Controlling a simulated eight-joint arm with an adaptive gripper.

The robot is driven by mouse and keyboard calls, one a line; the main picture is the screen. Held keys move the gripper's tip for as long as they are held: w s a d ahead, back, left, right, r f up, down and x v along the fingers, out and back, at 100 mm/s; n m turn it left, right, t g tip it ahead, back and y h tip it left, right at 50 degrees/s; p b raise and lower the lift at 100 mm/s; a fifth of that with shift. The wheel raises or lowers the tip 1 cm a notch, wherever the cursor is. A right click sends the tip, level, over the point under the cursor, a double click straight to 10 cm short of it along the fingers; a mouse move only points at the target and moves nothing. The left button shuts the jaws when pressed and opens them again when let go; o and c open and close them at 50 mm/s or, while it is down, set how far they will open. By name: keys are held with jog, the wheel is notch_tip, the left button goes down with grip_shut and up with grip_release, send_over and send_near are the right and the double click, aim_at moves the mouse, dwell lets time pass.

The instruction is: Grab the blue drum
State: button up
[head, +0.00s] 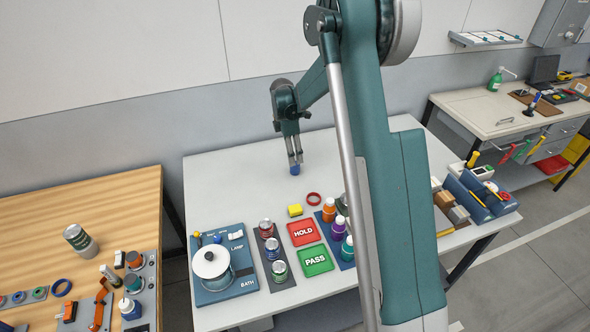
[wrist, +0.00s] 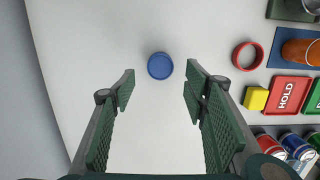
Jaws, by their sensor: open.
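The blue drum (head: 295,169) stands on the white table near its back, just below my gripper (head: 295,157). In the wrist view the blue drum (wrist: 160,66) shows as a round blue top, ahead of and between the lines of my gripper's fingers (wrist: 160,82). The fingers are open, with bare table between them. I see no contact between either finger and the drum in the wrist view.
A red ring (head: 314,199) and a yellow block (head: 295,210) lie nearby. Beyond them are the red HOLD mat (head: 304,233), the green PASS mat (head: 315,261), cans (head: 272,250) and bottles (head: 329,208). The table left of the drum is clear.

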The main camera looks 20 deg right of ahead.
aim_at(295, 168)
jog(key=shift+d+f, duration=0.15)
jog(key=shift+f, duration=1.15)
jog(key=shift+d+f, duration=0.25)
jog(key=shift+f, duration=1.05)
jog(key=shift+d+f, duration=0.2)
jog(key=shift+f, duration=1.05)
jog(key=c, duration=1)
